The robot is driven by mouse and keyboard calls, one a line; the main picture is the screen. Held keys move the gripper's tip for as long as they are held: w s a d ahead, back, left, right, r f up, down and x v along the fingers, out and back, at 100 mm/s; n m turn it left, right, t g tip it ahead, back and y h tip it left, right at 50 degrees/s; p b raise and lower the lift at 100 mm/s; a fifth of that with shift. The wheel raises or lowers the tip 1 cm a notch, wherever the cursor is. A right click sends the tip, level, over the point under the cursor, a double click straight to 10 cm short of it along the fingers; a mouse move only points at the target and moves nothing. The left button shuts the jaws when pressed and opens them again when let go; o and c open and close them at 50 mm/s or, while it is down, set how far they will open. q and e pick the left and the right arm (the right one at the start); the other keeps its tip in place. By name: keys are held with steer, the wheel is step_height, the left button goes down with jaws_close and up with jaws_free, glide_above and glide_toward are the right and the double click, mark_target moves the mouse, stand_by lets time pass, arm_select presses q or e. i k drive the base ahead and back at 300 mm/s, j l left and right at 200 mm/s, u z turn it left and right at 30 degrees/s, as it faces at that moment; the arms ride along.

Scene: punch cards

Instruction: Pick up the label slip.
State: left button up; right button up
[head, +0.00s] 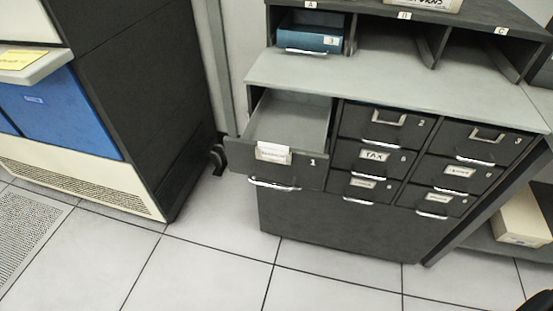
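A small white slip (274,147), which looks like the label slip, stands at the front of the pulled-out drawer 1 (312,178). Its upper part sticks up above the drawer's front edge, at the label holder (273,156). The print on it is too small to read. The drawer's inside looks empty. Neither of my grippers is in view.
The dark cabinet (330,225) has several other shut drawers with labels, one reading TAX (374,156). Above are open bays, one with a blue tray (310,37). A machine with a blue panel (68,112) stands left. The tiled floor (215,245) in front is clear.

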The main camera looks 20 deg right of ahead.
mark_target(270, 151)
steer(key=i+j+z, duration=0.15)
steer(key=z, duration=0.2)
steer(key=i+j+z, duration=0.45)
steer(key=z, duration=0.25)
steer(key=j, duration=0.1)
